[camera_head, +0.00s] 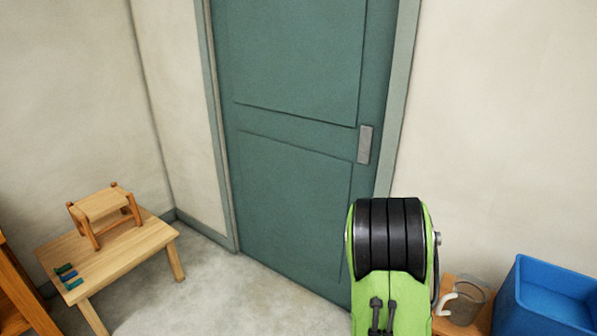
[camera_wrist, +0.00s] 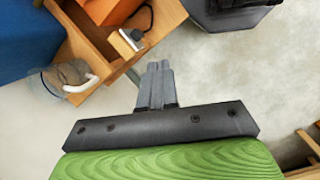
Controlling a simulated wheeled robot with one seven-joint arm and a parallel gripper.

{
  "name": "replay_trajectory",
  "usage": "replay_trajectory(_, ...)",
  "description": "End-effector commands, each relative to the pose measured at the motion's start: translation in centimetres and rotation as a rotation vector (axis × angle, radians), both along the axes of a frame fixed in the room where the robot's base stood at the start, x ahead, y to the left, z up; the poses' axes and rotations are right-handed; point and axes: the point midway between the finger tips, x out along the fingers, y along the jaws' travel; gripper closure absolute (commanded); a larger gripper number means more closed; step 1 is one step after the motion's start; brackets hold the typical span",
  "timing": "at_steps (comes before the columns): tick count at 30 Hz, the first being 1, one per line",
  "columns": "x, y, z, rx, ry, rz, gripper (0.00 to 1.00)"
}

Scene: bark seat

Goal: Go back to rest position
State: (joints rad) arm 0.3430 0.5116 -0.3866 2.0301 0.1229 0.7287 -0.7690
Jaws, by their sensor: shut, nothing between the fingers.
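My gripper (camera_wrist: 157,82) shows in the wrist view with its two grey fingers together and nothing between them. It points out over the pale floor, with a wooden unit to its left in that view. In the head view my green and black arm rises at the lower right, in front of the door, and the gripper itself is hidden.
A closed teal door (camera_head: 290,190) stands ahead. A wooden table (camera_head: 120,262) with a small stool (camera_head: 100,208) is at left. At right are a blue bin (camera_head: 535,300) and a glass mug (camera_head: 466,302) on wood. Floor (camera_head: 215,295) between is clear.

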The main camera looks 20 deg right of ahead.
Motion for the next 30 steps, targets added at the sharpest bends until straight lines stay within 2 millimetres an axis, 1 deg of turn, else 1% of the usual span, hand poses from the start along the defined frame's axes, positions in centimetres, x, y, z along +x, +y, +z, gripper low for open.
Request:
replay_trajectory(1, 1.0, 2.0, 2.7, 0.004, -0.069, 0.0, 1.0)
replay_trajectory(4, 2.1, 6.0, 7.0, 0.019, -0.19, -0.006, 1.0)
replay_trajectory(7, 2.3, 10.1, 11.1, 0.04, -0.303, -0.005, 1.0)
replay_trajectory(8, 2.2, 11.3, 12.2, 0.047, -0.334, -0.004, 1.0)
replay_trajectory(9, 1.8, 12.9, 13.6, 0.057, -0.375, 0.0, 1.0)
replay_trajectory(11, 1.2, 15.2, 15.7, 0.072, -0.437, 0.007, 1.0)
replay_trajectory(12, 0.5, 16.6, 16.9, 0.081, -0.474, 0.01, 1.0)
replay_trajectory(14, -0.6, 18.6, 18.6, 0.096, -0.532, 0.018, 1.0)
replay_trajectory(15, -1.5, 20.0, 19.6, 0.105, -0.568, 0.023, 1.0)
replay_trajectory(18, -3.9, 22.6, 21.5, 0.125, -0.65, 0.036, 1.0)
replay_trajectory(21, -5.8, 24.3, 22.4, 0.141, -0.708, 0.04, 1.0)
replay_trajectory(25, -6.9, 25.2, 22.7, 0.149, -0.742, 0.042, 1.0)
replay_trajectory(30, -7.0, 25.2, 22.7, 0.149, -0.744, 0.04, 1.0)
